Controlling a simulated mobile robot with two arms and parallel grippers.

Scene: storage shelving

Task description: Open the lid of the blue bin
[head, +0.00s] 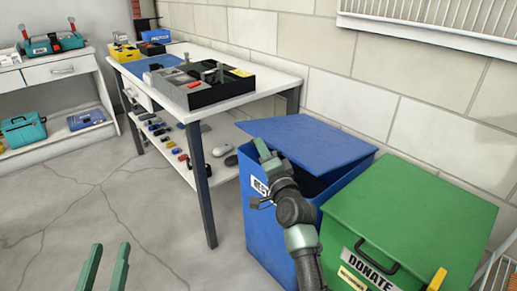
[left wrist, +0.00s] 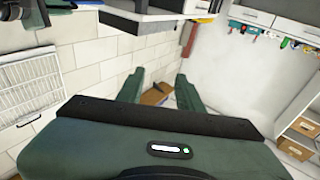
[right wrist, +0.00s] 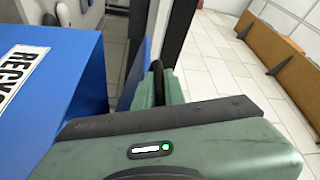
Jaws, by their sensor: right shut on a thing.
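The blue bin (head: 262,222) stands left of the green bin. Its blue lid (head: 308,142) is tilted partly up, and a dark gap shows between lid and bin. My right gripper (head: 263,150) is at the lid's front edge. In the right wrist view, the fingers of my right gripper (right wrist: 158,88) close around a black handle (right wrist: 157,78), with a strip of the blue lid (right wrist: 139,72) beside it. The bin's labelled front (right wrist: 60,90) fills the left. My left gripper (head: 106,268) is open and empty, low at the left; its spread fingers show in the left wrist view (left wrist: 158,92).
The green donate bin (head: 412,215) with a closed lid touches or nearly touches the blue bin's right side. A white workbench (head: 255,85) with trays stands behind left. A block wall (head: 345,100) is close behind the bins. The floor at left (head: 90,205) is clear.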

